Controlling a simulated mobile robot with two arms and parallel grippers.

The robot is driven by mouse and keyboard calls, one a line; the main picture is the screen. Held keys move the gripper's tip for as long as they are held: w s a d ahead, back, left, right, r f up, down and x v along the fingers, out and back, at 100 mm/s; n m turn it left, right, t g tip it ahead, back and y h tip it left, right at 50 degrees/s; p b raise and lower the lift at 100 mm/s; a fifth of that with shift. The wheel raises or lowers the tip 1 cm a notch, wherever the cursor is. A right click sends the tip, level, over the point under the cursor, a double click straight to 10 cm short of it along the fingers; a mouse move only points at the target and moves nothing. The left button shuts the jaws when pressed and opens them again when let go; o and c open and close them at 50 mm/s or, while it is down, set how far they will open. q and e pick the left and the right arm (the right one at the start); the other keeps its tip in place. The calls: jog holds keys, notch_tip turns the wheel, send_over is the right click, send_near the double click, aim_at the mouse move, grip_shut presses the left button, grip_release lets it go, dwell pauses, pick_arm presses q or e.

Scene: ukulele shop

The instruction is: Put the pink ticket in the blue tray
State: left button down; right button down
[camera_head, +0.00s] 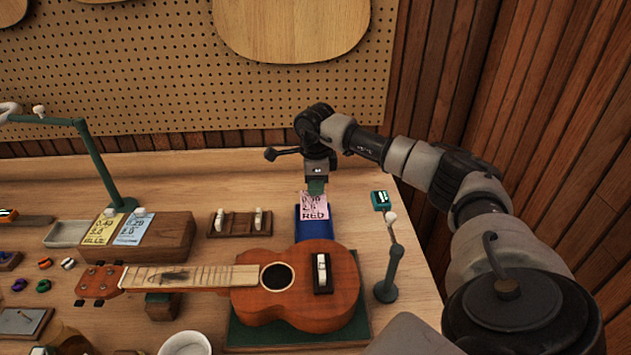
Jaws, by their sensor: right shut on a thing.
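The pink ticket (314,206) has dark printing, with the word RED on it. My right gripper (316,186) is shut on the top of the ticket and holds it upright. My left gripper is not in view.
A ukulele (290,285) lies on a green mat in front of the tray. A small stand (386,290) and a teal device (380,200) are to the right. A wooden block (150,245) with yellow and blue tickets is left.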

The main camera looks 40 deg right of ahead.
jog(key=shift+f+b, duration=2.35)
jog(key=shift+f, duration=1.55)
jog(key=c, duration=1)
grip_release()
jog(key=shift+r, duration=0.1)
jog(key=shift+c, duration=0.2)
jog(key=shift+r, duration=0.1)
jog(key=shift+c, duration=0.2)
jog(key=shift+o, duration=0.8)
jog(key=shift+r, duration=0.15)
jog(key=shift+c, duration=0.3)
